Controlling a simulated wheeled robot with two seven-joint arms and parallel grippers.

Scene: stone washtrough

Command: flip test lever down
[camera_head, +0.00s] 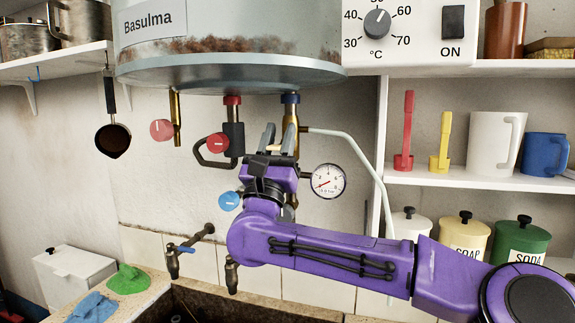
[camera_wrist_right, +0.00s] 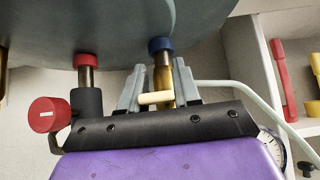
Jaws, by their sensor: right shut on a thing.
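The test lever is a short cream bar (camera_wrist_right: 155,98) beside a brass pipe fitting (camera_wrist_right: 164,80) under the blue collar, in the right wrist view. It lies roughly level in the picture. My right gripper (camera_head: 279,139) is raised under the boiler (camera_head: 230,72) in the head view. Its two grey fingers (camera_wrist_right: 158,86) stand on either side of the lever, and it is shut on the lever. The lever shows only as a small pale piece between the fingers in the head view. My left gripper is not in view.
A red knob (camera_head: 218,143) on a dark pipe is just left of my right gripper. A pressure gauge (camera_head: 328,181) and pale tube (camera_head: 350,142) are to its right. A blue knob (camera_head: 229,201) and taps are below. Shelves with mugs (camera_head: 490,140) stand right.

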